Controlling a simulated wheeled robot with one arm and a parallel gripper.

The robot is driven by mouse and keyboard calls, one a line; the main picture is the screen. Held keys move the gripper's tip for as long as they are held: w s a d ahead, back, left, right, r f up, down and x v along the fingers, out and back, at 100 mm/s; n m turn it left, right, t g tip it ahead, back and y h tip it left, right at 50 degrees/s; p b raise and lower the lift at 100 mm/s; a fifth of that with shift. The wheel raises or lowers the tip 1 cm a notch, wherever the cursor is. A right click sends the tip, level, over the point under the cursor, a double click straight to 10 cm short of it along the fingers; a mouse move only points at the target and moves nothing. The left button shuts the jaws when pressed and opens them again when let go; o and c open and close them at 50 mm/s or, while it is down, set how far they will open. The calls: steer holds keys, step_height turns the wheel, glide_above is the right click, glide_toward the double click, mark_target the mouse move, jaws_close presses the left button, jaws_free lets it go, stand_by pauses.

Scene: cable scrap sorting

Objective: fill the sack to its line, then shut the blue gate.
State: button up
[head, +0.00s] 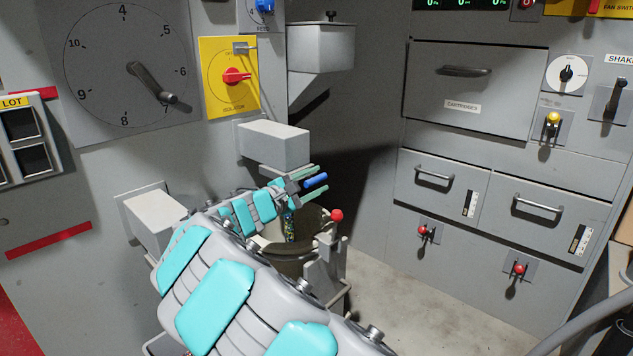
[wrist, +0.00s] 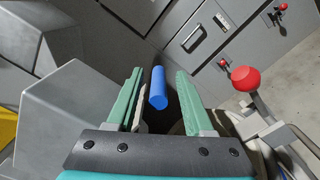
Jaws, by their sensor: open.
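A blue handle (head: 316,181), which looks like the blue gate's grip, sticks out below a grey box spout (head: 274,142). In the wrist view the blue handle (wrist: 158,88) lies between the fingers of my gripper (wrist: 160,74), with gaps on both sides. My gripper (head: 319,178) is open, its green fingers on either side of the handle. Below it stands the round, open-mouthed sack (head: 288,266), partly hidden by my arm. Coloured scrap (head: 289,228) shows at its mouth. I cannot see the fill line.
A red-knobbed lever (head: 336,215) stands right beside the sack; its knob (wrist: 245,80) is close right of my gripper in the wrist view. A grey hopper (head: 320,50) hangs on the wall above. Drawer cabinets (head: 475,95) stand at the right. Floor (head: 400,295) is clear in front of them.

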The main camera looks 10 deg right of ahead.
mark_target(304, 187)
steer(key=v, duration=0.7)
steer(key=shift+c, duration=0.3)
